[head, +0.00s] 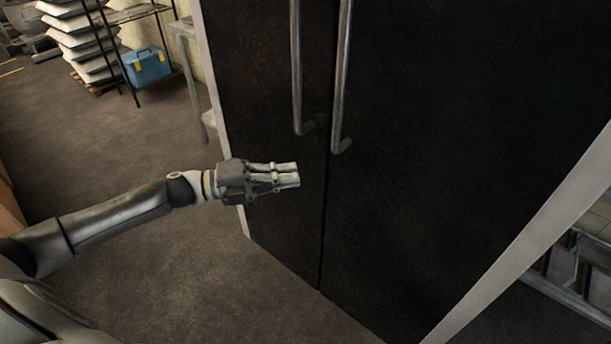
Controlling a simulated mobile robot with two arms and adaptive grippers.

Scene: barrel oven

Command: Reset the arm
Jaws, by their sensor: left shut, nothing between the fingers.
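My left arm (120,217) comes in from the lower left and reaches out toward the right. My left gripper (297,175) is at its end, shut, with its fingers together and nothing between them. It shows in front of the left door of a tall black cabinet (440,190), below the two door handles. I cannot tell how far it is from the door surface. My right gripper is not in the picture.
The cabinet has a left handle (296,70) and a right handle (343,75), both long vertical bars. Its doors look closed. A blue box (147,65) sits on a rack beside stacked white sacks (82,40). The floor (130,140) on the left is mostly clear.

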